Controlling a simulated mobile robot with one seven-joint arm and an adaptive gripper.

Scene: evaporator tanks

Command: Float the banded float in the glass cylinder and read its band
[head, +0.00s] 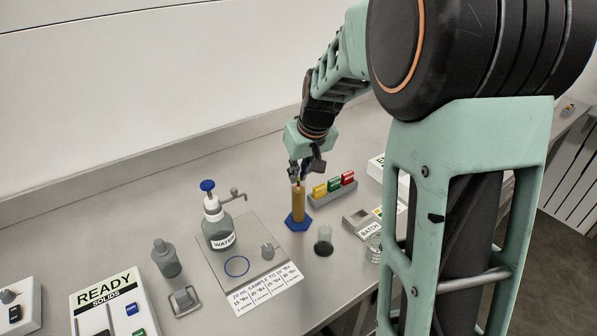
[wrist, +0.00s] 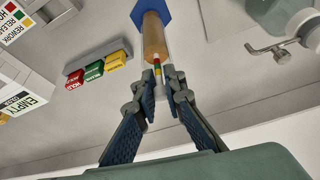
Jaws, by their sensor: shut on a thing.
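The glass cylinder (head: 299,206) stands upright on a blue hexagonal base (head: 297,222) and holds amber liquid. It also shows in the wrist view (wrist: 153,36). My gripper (head: 299,177) is directly above the cylinder's mouth. In the wrist view, my gripper (wrist: 162,82) is shut on the banded float (wrist: 157,70), whose red, yellow and green bands show between the fingertips. The float lines up with the cylinder's top. I cannot tell how far its lower end is inside, or the liquid level against the bands.
A rack (head: 333,194) with yellow, green and red tags stands just right of the cylinder. A dark-bottomed glass (head: 323,241) stands in front. A water bottle (head: 218,226) and a metal plate (head: 258,235) are left. A BATCH block (head: 361,222) lies right. The bench behind is clear.

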